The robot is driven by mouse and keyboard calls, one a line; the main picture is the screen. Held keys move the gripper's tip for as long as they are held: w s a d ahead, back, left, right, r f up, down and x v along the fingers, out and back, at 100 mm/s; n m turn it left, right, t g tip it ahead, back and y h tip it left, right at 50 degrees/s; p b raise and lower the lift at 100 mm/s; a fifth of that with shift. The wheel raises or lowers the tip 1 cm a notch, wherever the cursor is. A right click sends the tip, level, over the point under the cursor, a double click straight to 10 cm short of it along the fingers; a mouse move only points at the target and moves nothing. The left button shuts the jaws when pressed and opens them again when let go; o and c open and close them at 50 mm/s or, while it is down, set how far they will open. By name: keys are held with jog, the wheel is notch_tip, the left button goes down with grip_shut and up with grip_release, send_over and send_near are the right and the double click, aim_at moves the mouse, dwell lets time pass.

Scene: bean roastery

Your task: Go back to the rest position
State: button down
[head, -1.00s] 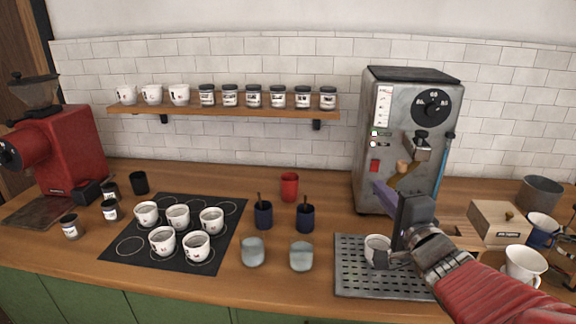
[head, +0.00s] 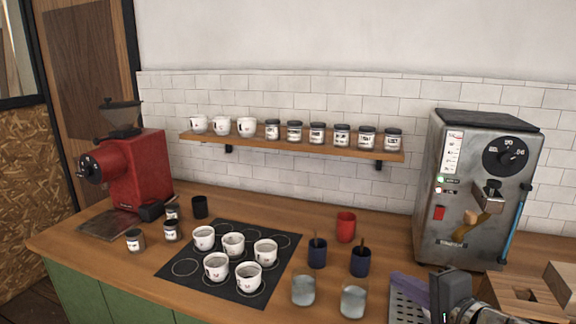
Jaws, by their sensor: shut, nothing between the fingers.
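My gripper (head: 412,288) is at the bottom right of the head view, in front of the grey roasting machine (head: 478,190) and above the perforated metal tray (head: 401,309). Its fingers are shut with nothing seen between them. The wrist is cut off by the lower picture edge. My gripper and the picture edge hide most of the tray.
Two glass cups (head: 303,291) stand left of my gripper, with two dark blue cups (head: 317,253) and a red cup (head: 346,227) behind. White cups stand on a black mat (head: 283,236). A red grinder (head: 137,172) is far left. Wooden boxes (head: 522,294) stand right.

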jog(key=s+a+f+n+g, duration=0.5)
jog(key=s+a+f, duration=0.1)
jog(key=s, duration=0.1)
jog(key=s+a+n+g+h, duration=0.1)
jog(key=s+n+g+h, duration=0.2)
jog(key=s+n, duration=0.6)
jog(key=shift+a+r+h, duration=0.15)
jog(key=shift+r+h, duration=0.3)
jog(key=shift+h, duration=0.25)
